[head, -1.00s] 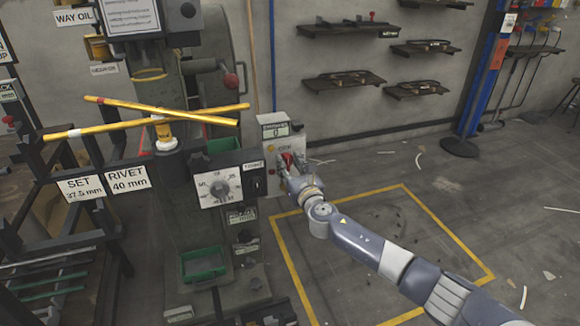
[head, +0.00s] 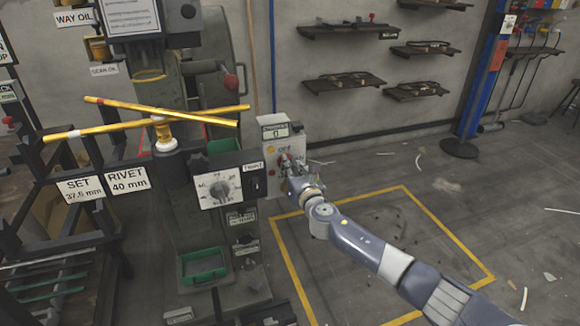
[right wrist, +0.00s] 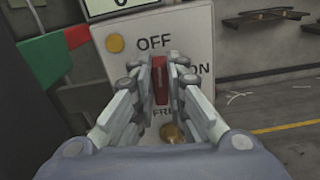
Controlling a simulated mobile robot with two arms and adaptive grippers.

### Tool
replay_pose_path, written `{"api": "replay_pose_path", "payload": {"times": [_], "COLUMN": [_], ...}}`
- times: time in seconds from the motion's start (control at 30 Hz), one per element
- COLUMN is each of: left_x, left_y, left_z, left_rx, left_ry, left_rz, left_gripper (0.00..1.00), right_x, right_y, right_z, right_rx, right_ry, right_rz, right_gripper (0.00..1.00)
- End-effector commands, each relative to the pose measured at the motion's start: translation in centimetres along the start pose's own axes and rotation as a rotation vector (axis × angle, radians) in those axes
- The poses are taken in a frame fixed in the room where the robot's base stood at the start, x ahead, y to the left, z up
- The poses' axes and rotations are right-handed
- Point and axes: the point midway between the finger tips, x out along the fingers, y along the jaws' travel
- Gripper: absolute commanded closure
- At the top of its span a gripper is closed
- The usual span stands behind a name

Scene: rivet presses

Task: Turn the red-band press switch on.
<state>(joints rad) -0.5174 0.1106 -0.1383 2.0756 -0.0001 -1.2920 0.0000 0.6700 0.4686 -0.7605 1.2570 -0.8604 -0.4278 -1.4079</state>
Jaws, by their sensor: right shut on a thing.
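The grey control box (head: 270,150) is on the right side of the press (head: 190,85). It carries a red switch handle (right wrist: 160,84) on a white plate (right wrist: 197,45). In the right wrist view OFF is printed above the handle and ON to its right, partly covered by a finger. The handle looks about upright in that view. My right gripper (right wrist: 161,72) is shut on the handle, a finger on each side. In the head view the gripper (head: 292,167) covers much of the switch. My left gripper is not in view.
A counter display (head: 276,132) tops the box, and a dial panel (head: 222,188) is to its left. Yellow bars (head: 160,122) cross in front of the press.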

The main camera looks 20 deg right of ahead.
Motion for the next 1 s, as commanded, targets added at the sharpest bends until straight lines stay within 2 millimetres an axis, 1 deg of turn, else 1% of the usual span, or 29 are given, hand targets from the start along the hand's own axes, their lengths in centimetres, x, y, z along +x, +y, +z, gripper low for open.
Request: {"api": "replay_pose_path", "payload": {"times": [0.3,0.67,1.0], "left_x": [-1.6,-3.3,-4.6], "left_y": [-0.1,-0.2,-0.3], "left_z": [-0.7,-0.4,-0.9], "left_rx": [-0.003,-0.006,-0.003], "left_ry": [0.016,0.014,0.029], "left_rz": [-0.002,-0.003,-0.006], "left_gripper": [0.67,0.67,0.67], "right_x": [0.0,0.0,0.0], "right_y": [-0.4,-0.7,-1.1], "right_z": [-0.2,-0.4,-0.7], "right_rx": [0.272,0.616,0.939], "right_ry": [0.000,0.001,0.000], "right_rz": [-0.001,0.000,-0.002], "right_gripper": [1.00,1.00,1.00]}}
